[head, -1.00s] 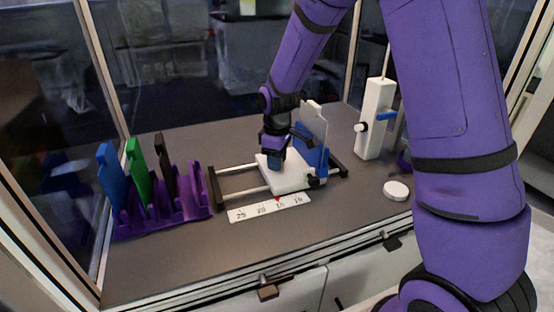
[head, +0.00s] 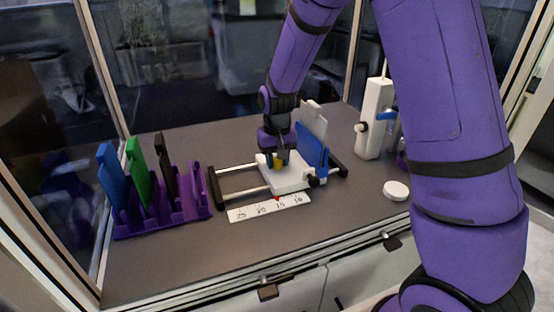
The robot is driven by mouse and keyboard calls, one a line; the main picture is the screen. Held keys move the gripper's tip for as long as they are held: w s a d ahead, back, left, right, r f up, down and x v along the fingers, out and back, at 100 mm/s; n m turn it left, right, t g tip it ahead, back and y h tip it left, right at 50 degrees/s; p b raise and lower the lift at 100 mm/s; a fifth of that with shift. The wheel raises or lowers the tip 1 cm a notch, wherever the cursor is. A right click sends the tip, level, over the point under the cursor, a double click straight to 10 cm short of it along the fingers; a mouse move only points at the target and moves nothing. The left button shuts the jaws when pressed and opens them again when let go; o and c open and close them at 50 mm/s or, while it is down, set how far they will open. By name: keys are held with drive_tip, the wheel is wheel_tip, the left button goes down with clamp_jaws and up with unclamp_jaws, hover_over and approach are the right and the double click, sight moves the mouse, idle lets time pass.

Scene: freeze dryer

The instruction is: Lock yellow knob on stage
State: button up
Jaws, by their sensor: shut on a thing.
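The stage is a white block (head: 292,181) on two rails between black end pieces, standing mid-table. A blue plate with a white plate (head: 312,120) stands upright at its right side. The yellow knob (head: 279,162) shows as a small yellow patch on top of the stage, mostly hidden by my gripper. My gripper (head: 279,160) points down over the stage with its fingers shut around the knob. A black knob (head: 315,181) is on the stage's front right.
A ruler strip (head: 270,208) with a red pointer lies in front of the stage. A purple rack (head: 165,215) holding blue, green and black plates stands at left. A white post device (head: 374,120) and a round white disc (head: 396,191) are at right. Glass walls enclose the table.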

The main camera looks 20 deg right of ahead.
drive_tip(key=m, duration=0.6)
idle(0.6)
drive_tip(key=o, duration=0.9)
wheel_tip(320, 180, up, 11)
drive_tip(key=shift+f, duration=0.1)
idle(0.4)
